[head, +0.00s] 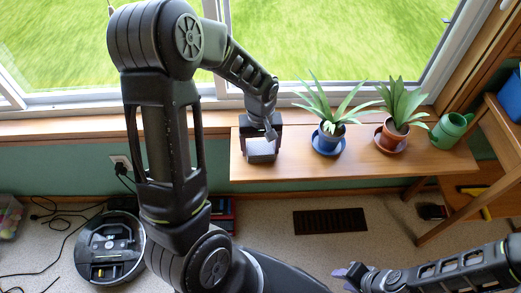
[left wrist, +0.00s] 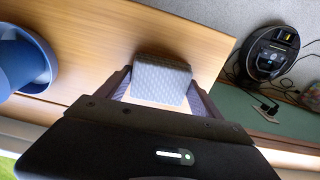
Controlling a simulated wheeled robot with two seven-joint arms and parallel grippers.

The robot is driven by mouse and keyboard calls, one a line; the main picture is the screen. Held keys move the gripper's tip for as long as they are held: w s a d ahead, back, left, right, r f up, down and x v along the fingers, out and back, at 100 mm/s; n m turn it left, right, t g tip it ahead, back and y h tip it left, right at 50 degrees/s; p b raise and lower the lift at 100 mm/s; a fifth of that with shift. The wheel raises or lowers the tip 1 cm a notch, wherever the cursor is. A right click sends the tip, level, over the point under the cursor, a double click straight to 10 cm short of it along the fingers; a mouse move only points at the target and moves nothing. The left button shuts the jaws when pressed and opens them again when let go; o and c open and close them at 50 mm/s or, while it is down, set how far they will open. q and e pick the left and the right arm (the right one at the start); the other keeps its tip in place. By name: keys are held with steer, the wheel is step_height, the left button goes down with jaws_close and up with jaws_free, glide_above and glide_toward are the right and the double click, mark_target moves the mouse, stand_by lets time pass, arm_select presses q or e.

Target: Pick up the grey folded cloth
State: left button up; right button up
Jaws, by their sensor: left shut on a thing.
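The grey folded cloth (head: 261,150) is at the left end of the wooden bench under the window. In the left wrist view the cloth (left wrist: 160,80) is a grey textured block between the two fingers. My left gripper (head: 262,138) reaches down from above and is shut on the cloth; its fingers (left wrist: 157,92) press on both sides. I cannot tell whether the cloth still touches the bench. My right gripper (head: 348,274) is low at the bottom right over the floor, partly cut off, and its jaws are unclear.
On the bench (head: 300,172) stand a blue potted plant (head: 328,138), a terracotta potted plant (head: 391,136) and a green watering can (head: 449,130). A robot vacuum (head: 110,248) and cables lie on the floor at left. A floor vent (head: 330,221) is in front. A wooden stand is at right.

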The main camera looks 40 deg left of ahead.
mark_target(261, 148)
arm_select(q)
steer(key=c, duration=0.4)
steer(key=shift+c, duration=0.2)
step_height(261, 148, up, 10)
steer(key=p, duration=0.1)
stand_by(0.6)
